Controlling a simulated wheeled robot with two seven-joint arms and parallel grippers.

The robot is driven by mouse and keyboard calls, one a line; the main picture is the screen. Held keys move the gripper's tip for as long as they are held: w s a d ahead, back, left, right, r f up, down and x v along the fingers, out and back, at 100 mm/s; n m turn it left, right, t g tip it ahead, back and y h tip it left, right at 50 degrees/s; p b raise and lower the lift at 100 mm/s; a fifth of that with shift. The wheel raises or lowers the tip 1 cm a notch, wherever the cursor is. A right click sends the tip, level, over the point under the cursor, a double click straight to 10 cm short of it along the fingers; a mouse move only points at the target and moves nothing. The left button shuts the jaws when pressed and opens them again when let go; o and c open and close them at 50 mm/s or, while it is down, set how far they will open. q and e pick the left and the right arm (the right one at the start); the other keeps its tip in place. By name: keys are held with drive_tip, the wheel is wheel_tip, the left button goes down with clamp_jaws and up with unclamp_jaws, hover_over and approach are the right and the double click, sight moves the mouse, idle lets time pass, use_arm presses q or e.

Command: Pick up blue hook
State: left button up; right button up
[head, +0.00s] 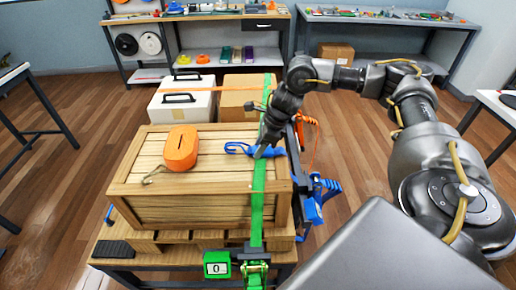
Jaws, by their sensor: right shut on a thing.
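The blue hook (239,147) with its blue strap end lies at the top of the wooden crate, near the right side by the green strap. My right gripper (261,150) reaches down from the upper right and is shut on the blue hook at crate-top height. The fingers and the green strap hide part of the hook, and I cannot tell whether it is clear of the wood. My left gripper is not in view.
The wooden crate (150,205) stands on a pallet, with an orange strap roll (182,148) on top. The green strap (257,205) runs over it to a green ratchet. A blue ratchet (312,207) hangs at the right side. A white case (182,105) and cardboard box stand behind.

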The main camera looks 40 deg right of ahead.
sight(253, 150)
drive_tip(key=shift+r, duration=0.15)
drive_tip(key=shift+w+r, duration=0.1)
drive_tip(key=shift+r, duration=0.1)
wheel_tip(253, 150, up, 3)
drive_tip(key=shift+a+f+b, duration=0.1)
drive_tip(key=shift+a+b, duration=0.05)
drive_tip(key=shift+b, duration=0.65)
drive_tip(key=s+a+r, duration=0.7)
drive_tip(key=s+r, duration=0.2)
drive_tip(key=s, duration=0.3)
drive_tip(key=shift+r, duration=0.35)
